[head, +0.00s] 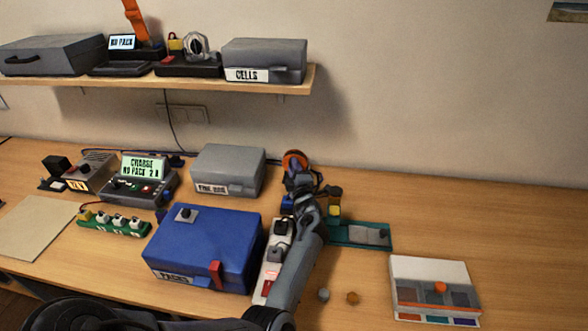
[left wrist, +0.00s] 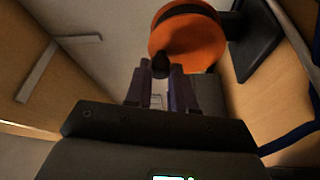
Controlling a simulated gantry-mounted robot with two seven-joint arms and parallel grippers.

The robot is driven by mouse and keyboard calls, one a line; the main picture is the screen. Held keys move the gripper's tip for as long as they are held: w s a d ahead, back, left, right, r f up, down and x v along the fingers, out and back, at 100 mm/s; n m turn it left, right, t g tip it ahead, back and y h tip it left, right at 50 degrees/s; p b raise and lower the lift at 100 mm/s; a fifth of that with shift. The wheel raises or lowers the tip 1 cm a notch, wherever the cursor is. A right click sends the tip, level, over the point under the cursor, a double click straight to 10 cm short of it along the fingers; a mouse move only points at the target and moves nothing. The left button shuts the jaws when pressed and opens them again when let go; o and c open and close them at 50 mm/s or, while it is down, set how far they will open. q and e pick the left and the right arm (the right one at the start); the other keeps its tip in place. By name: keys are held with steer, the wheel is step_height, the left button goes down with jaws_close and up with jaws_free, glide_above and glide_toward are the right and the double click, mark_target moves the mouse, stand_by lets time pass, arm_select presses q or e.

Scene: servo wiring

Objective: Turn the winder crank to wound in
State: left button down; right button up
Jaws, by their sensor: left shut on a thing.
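The winder (head: 294,159) stands at the back of the bench, behind my left gripper, with an orange round reel. In the left wrist view the orange reel (left wrist: 187,42) fills the top middle, with a dark band across it. A dark crank knob (left wrist: 160,66) sits at its lower left edge. My left gripper (left wrist: 160,75) is shut on this knob, one finger on each side. In the head view the left gripper (head: 300,180) is small and partly hides the winder. My right gripper is in neither view.
A grey case (head: 228,170) stands left of the winder, and a blue box (head: 205,245) with a red latch nearer. A power strip (head: 272,262) lies beside my left arm. A green tray (head: 358,234) and a white sorter box (head: 435,285) are right. The back right bench is clear.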

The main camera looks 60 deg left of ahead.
arm_select(q)
steer(key=c, duration=1)
jaws_free()
steer(key=shift+o, duration=0.2)
